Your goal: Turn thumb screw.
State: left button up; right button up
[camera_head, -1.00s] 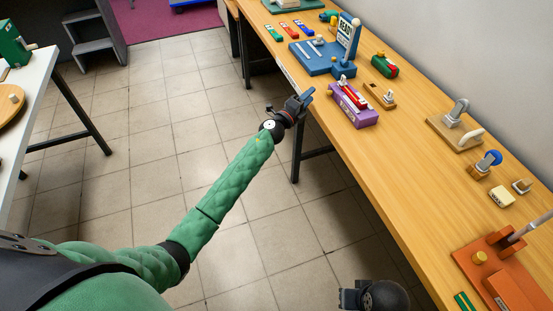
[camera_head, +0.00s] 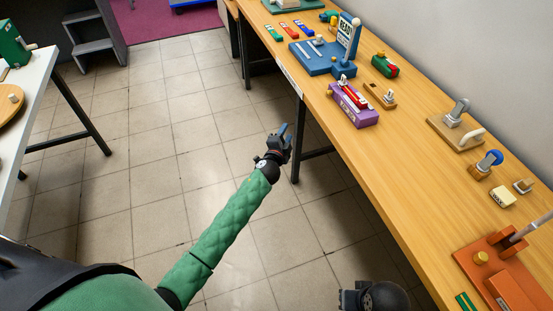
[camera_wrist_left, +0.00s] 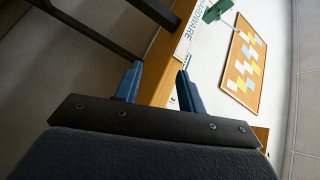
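My left gripper (camera_head: 284,132) is over the floor, left of the long wooden workbench's front edge and apart from it. In the left wrist view its two blue fingers (camera_wrist_left: 158,86) stand apart with nothing between them. A dark part of my right arm, seemingly the right gripper (camera_head: 350,297), shows at the bottom; its fingers are not clear. I cannot tell which one is the thumb screw.
The wooden workbench (camera_head: 420,180) runs along the right. It bears a purple box (camera_head: 352,112), a blue stand (camera_head: 318,58), a board with a grey hasp (camera_head: 456,130) and an orange fixture (camera_head: 480,258). A white table (camera_head: 30,90) stands left. The tiled floor between is clear.

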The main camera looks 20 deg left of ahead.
pick_arm(q)
jog(key=s+a+f+n+g+y, duration=0.1)
jog(key=s+f+n+g+y, duration=0.1)
jog(key=s+f, duration=0.4)
jog(key=shift+s+a+f+n, duration=0.15)
jog(key=shift+a+f+n, duration=0.25)
jog(key=shift+f+n, duration=0.3)
jog(key=shift+r, duration=0.1)
